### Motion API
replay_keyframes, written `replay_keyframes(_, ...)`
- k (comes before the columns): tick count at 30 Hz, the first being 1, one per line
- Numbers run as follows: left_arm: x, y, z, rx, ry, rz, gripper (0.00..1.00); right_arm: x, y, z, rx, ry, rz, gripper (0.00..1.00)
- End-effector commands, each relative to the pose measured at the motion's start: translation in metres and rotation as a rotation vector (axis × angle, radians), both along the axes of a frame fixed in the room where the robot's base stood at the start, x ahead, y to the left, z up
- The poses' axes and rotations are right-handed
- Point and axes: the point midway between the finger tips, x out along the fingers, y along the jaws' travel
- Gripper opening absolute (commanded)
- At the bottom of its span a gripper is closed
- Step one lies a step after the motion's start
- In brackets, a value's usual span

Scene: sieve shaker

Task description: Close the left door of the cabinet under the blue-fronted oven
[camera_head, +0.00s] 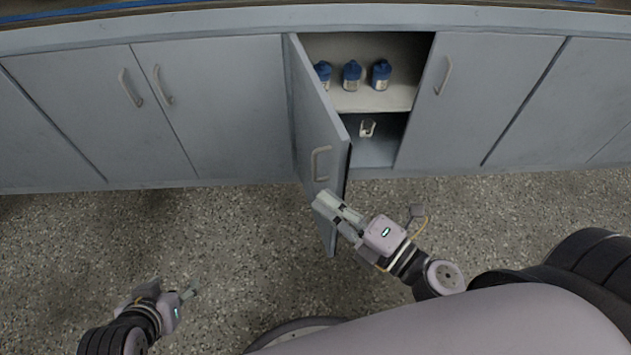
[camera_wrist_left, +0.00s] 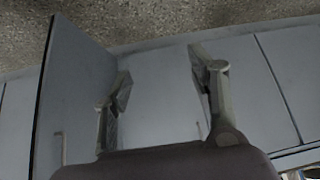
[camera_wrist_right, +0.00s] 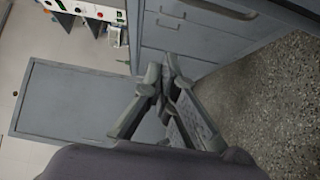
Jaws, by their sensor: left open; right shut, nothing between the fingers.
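The left door (camera_head: 312,125) of the grey cabinet is open. It is hinged at its left edge and stands out over the floor, with its handle (camera_head: 320,163) on the outer face. My right gripper (camera_head: 322,202) is shut and empty, in front of the door's lower part below the handle; I cannot tell whether it touches. It also shows shut in the right wrist view (camera_wrist_right: 160,78). My left gripper (camera_head: 192,290) is low over the floor at the left, apart from the door. In the left wrist view it is open and empty (camera_wrist_left: 160,75). The oven cannot be made out.
Blue-capped bottles (camera_head: 352,76) stand on the cabinet's upper shelf (camera_head: 372,98). A small white item (camera_head: 367,128) sits below. The right door (camera_head: 470,100) and neighbouring doors (camera_head: 215,105) are shut. The speckled floor (camera_head: 240,230) between my grippers is clear.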

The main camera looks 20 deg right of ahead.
Motion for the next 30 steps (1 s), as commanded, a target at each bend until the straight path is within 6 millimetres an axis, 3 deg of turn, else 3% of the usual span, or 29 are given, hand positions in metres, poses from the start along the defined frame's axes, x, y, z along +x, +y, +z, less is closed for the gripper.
replay_keyframes(10, -0.064, 0.020, -0.009, 0.061, 0.297, 0.024, 0.53, 0.041, 0.024, 0.006, 0.003, -0.006, 0.003, 0.00)
replay_keyframes(14, -0.064, 0.019, 0.001, 0.061, 0.296, 0.024, 0.53, 0.064, 0.037, 0.006, 0.003, -0.006, 0.002, 0.00)
replay_keyframes(18, -0.061, 0.019, -0.002, 0.061, 0.301, 0.024, 0.53, 0.087, 0.050, 0.005, 0.005, -0.004, 0.002, 0.00)
replay_keyframes(24, -0.063, 0.019, -0.007, 0.060, 0.292, 0.024, 0.53, 0.088, 0.018, -0.002, 0.002, -0.002, 0.002, 0.00)
replay_keyframes(30, -0.063, 0.019, -0.009, 0.060, 0.293, 0.024, 0.53, 0.090, 0.009, 0.000, 0.004, -0.001, 0.003, 0.00)
